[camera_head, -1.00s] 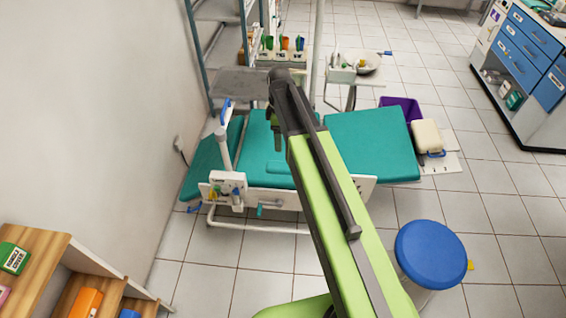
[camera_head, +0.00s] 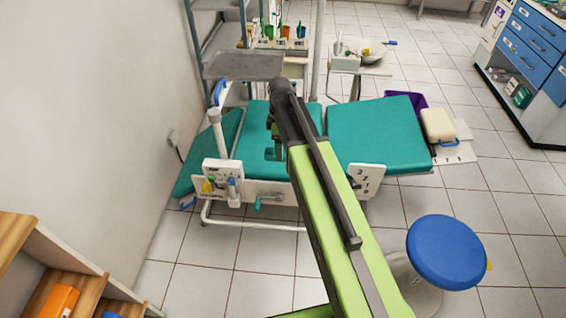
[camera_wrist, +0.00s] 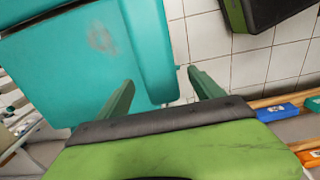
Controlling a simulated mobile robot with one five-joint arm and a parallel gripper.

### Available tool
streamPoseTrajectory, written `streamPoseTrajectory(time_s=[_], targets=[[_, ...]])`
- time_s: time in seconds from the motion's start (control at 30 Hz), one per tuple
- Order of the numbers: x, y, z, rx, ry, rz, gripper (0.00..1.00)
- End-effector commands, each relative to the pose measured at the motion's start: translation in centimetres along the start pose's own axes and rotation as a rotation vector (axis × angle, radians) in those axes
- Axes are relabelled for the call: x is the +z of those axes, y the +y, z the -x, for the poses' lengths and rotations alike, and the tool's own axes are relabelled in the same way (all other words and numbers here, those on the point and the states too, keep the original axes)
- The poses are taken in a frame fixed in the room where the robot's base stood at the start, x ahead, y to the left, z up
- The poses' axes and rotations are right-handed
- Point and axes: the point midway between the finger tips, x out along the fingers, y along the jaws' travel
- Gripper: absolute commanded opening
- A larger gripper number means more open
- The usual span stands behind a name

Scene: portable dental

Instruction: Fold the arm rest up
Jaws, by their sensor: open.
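The teal dental chair (camera_head: 375,135) stands ahead, its pads laid out nearly flat. My arm hides the middle of it in the head view. In the wrist view a rounded teal strip (camera_wrist: 150,45), which looks like the arm rest, runs along the edge of a wide teal pad (camera_wrist: 80,60). My gripper (camera_wrist: 160,76) is open, with one dark green finger to each side of the strip's near end. I cannot tell whether either finger touches it. In the head view my gripper (camera_head: 272,145) is over the chair's near side, and the arm rest is hard to make out.
A blue round stool (camera_head: 446,250) stands at the right. A white post (camera_head: 218,135) with a holder box rises at the chair's left. A wooden shelf (camera_head: 30,255) is at lower left, beside the wall. Blue drawers (camera_head: 535,55) stand far right. Floor tiles are clear in front.

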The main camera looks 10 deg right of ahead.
Motion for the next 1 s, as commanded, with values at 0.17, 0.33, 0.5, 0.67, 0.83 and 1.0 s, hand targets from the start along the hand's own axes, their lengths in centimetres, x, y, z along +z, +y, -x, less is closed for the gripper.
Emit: streamPoseTrajectory(time_s=[0.17, 0.33, 0.5, 0.67, 0.83, 1.0], targets=[[0.0, 0.0, -3.6, 0.0, 0.0, -0.001, 0.76], [0.1, 0.0, -3.8, 0.0, 0.0, -0.001, 0.76], [0.1, 0.0, -3.6, 0.0, 0.0, -0.001, 0.75], [0.1, 0.0, -3.6, 0.0, 0.0, -0.002, 0.54], [0.1, 0.0, -3.6, -0.001, 0.0, -0.002, 0.32], [0.1, -0.1, -3.6, -0.004, 0.0, -0.002, 0.1]])
